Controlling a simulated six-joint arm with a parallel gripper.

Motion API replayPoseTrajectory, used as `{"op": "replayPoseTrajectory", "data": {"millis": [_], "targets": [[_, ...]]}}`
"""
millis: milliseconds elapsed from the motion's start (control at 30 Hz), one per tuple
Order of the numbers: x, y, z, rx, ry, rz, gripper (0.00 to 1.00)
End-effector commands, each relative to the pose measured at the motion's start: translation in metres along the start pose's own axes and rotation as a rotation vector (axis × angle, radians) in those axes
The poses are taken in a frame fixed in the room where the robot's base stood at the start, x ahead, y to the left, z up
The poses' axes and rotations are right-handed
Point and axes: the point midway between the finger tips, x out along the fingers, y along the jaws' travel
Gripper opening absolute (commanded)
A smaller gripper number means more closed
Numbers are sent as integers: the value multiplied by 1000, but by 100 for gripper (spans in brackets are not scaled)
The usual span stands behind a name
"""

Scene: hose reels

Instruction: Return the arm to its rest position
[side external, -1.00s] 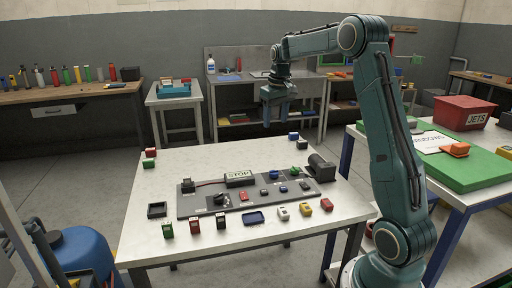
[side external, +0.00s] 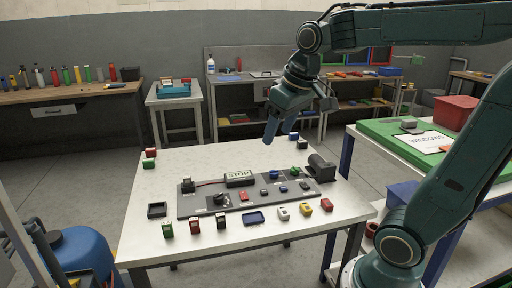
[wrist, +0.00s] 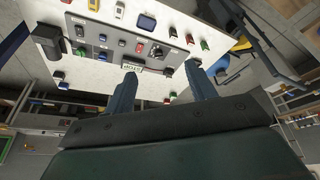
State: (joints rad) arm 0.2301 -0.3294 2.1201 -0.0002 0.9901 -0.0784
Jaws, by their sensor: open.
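My gripper (side external: 298,122) hangs in the air above the far right part of the white table (side external: 165,220), tilted down. Its two fingers are apart with nothing between them. In the wrist view the open fingers (wrist: 160,70) point toward the table and the grey panel. The grey panel (side external: 260,207) lies on the table, well below the gripper, and carries a STOP sign block (side external: 239,178) and several small coloured parts.
Several small blocks line the table's front edge, among them a green one (side external: 167,230) and a red one (side external: 195,226). A green board (side external: 400,130) and a red box (side external: 456,112) sit on the right bench. The air around the gripper is clear.

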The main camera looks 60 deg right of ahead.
Motion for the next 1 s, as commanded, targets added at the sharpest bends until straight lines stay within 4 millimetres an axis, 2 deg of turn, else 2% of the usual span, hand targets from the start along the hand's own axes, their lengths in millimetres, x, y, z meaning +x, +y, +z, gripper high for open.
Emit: {"op": "replayPoseTrajectory", "data": {"millis": [200, 500, 700, 1000], "targets": [[-8, -27, 50, -58, 57, -33, 56], [-3, -47, 107, -117, 118, -77, 56], [0, -50, 121, -130, 134, -89, 56], [1, -51, 122, -131, 134, -90, 56]]}}
